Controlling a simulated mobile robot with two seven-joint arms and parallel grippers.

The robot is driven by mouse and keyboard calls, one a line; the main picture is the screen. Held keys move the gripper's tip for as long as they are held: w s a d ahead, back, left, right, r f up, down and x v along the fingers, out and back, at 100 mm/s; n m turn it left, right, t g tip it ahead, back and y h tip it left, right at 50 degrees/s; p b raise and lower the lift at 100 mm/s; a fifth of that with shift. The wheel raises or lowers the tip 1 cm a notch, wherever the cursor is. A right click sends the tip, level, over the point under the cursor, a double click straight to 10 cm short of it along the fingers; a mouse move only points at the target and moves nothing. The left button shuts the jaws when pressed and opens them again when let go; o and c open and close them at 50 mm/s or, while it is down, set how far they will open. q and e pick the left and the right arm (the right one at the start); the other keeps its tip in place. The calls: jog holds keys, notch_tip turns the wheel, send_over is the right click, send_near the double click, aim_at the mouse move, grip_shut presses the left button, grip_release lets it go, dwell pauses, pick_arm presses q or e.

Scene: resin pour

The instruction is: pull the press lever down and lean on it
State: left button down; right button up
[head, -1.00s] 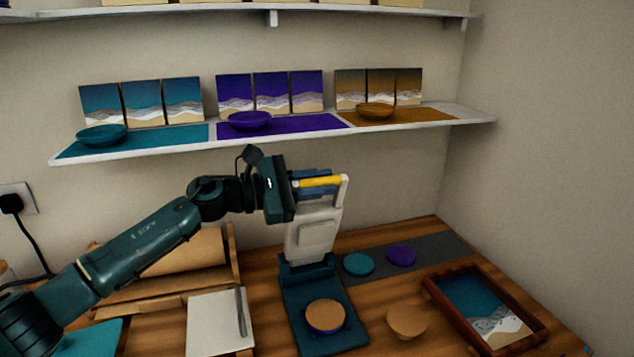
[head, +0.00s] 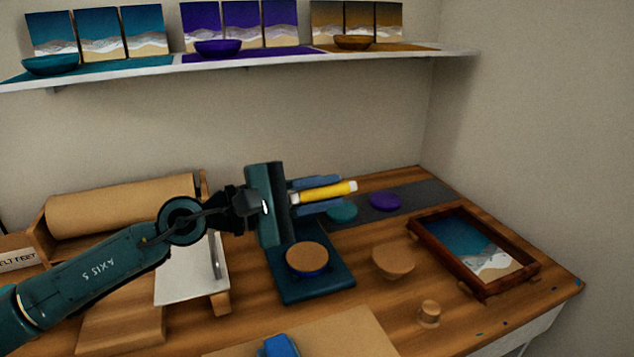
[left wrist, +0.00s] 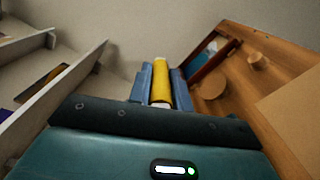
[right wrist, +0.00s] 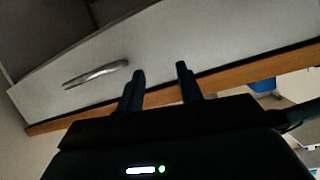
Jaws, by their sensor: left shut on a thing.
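The yellow lever handle (head: 346,188) of the press lies between the blue fingers of my left gripper (head: 338,193), which is shut on it. The handle also shows between the fingers in the left wrist view (left wrist: 160,88). A cork-topped disc with a blue rim (head: 307,258) sits on that base. The press's pale upright is hidden behind my gripper. My right gripper (right wrist: 160,69) shows only in the right wrist view, fingers apart and empty, before a white drawer front.
A cork piece (head: 393,260) and a framed wave picture (head: 478,246) stand to the right. Teal and purple discs (head: 384,201) lie on a grey strip behind. A small cork stopper (head: 429,312) and a blue object (head: 278,347) are nearer. A shelf (head: 130,73) spans the wall.

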aim_at(292, 201)
pick_arm(q)
jog(key=shift+s+f, duration=0.1)
jog(key=shift+f, duration=0.1)
jog(key=c, duration=1.3)
grip_release()
jog(key=b+v, duration=0.2)
jog(key=v, duration=0.5)
jog(key=shift+s+a+b, duration=0.1)
jog(key=shift+a+b, duration=0.15)
jog(key=shift+b, duration=0.15)
